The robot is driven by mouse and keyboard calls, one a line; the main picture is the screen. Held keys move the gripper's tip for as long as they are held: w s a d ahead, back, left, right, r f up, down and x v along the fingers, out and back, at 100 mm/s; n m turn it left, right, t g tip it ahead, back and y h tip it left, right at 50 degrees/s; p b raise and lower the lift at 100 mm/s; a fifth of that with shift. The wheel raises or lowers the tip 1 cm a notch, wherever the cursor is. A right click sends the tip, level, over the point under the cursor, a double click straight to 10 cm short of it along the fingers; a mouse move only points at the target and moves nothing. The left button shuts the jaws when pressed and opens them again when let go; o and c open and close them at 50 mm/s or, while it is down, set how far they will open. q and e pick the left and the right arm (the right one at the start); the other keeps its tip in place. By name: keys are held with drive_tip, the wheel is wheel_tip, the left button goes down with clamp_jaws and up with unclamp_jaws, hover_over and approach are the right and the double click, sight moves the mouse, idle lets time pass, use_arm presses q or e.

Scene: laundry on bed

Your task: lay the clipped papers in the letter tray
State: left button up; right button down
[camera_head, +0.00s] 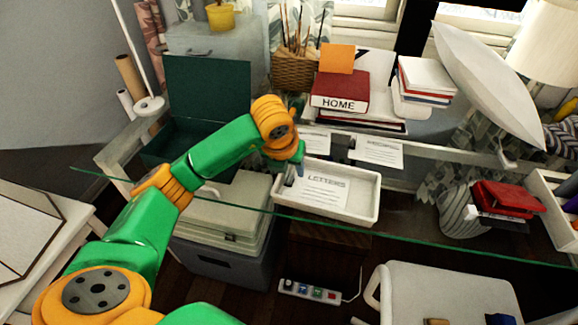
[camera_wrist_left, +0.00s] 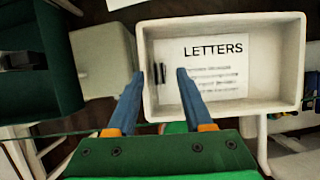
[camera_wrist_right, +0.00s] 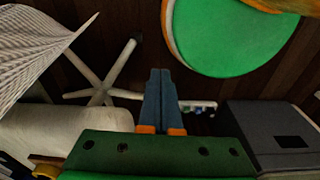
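The white letter tray (camera_head: 372,201) stands on the glass desk and also shows in the left wrist view (camera_wrist_left: 299,62). A white sheet (camera_head: 322,193) headed LETTERS lies flat inside it, with lines of print below (camera_wrist_left: 212,78). A small black clip (camera_wrist_left: 158,72) shows at the sheet's left side, near the tray's left wall. My left gripper (camera_wrist_left: 160,73) is open above the tray's left end, its fingers apart on either side of the clip and not touching it. My right gripper (camera_wrist_right: 160,72) is shut and empty, outside the head view.
Two printed sheets, one on the left (camera_head: 317,139) and one on the right (camera_head: 377,151), lie behind the tray. A dark green open box (camera_head: 207,90) stands left. A red HOME book (camera_head: 340,90) and a pencil basket (camera_head: 295,70) are at the back. A white chair (camera_head: 450,290) stands in front.

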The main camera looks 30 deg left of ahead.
use_arm(q)
drive_tip(key=shift+r, duration=0.25)
drive_tip(key=v, duration=0.6)
drive_tip(key=shift+s+r, duration=0.25)
